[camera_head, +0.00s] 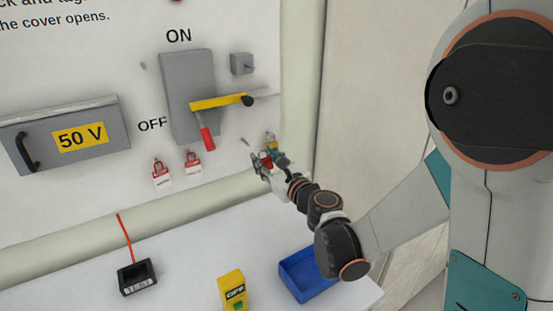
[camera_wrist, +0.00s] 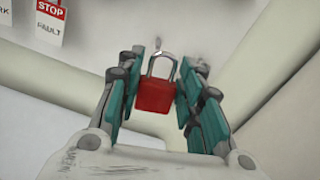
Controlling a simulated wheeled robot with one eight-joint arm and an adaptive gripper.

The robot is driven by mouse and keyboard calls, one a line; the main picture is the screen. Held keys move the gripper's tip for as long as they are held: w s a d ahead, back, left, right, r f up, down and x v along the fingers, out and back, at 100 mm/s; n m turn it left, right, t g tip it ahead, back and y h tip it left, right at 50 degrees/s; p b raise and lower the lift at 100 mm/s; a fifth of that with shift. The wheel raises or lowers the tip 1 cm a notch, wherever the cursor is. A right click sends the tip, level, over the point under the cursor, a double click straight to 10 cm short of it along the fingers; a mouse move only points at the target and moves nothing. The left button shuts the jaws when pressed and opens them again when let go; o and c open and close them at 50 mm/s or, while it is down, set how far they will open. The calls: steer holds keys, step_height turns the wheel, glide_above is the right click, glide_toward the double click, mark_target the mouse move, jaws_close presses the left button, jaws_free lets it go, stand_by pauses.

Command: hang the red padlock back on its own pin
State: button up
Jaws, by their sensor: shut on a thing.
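My gripper (camera_head: 264,161) is close to the white panel, right of the two hanging tags. In the wrist view my gripper (camera_wrist: 158,76) is shut on the red padlock (camera_wrist: 154,97), with a teal-padded finger on each side. The padlock is upright, its silver shackle pointing toward the panel. A small pin (camera_wrist: 157,43) shows just beyond the shackle; I cannot tell whether they touch. In the head view the padlock (camera_head: 266,160) is a small red patch, mostly hidden by the fingers. A small pin (camera_head: 245,142) sticks out up-left of the gripper.
Red-and-white tags (camera_head: 161,173) (camera_head: 193,163) hang left of my gripper. Above is the grey switch box (camera_head: 180,75) with its yellow bar (camera_head: 218,102) and red handle (camera_head: 207,139). A blue bin (camera_head: 303,275), yellow device (camera_head: 232,290) and black meter (camera_head: 137,277) stand on the bench.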

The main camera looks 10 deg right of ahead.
steer(key=shift+f+x, duration=0.2)
steer(key=shift+x, duration=1.45)
steer(key=shift+f+x, duration=0.2)
steer(key=shift+x, duration=1.4)
steer(key=shift+f+x, duration=0.2)
steer(key=shift+x, duration=1.45)
steer(key=o, duration=1.2)
steer(key=shift+c, duration=0.2)
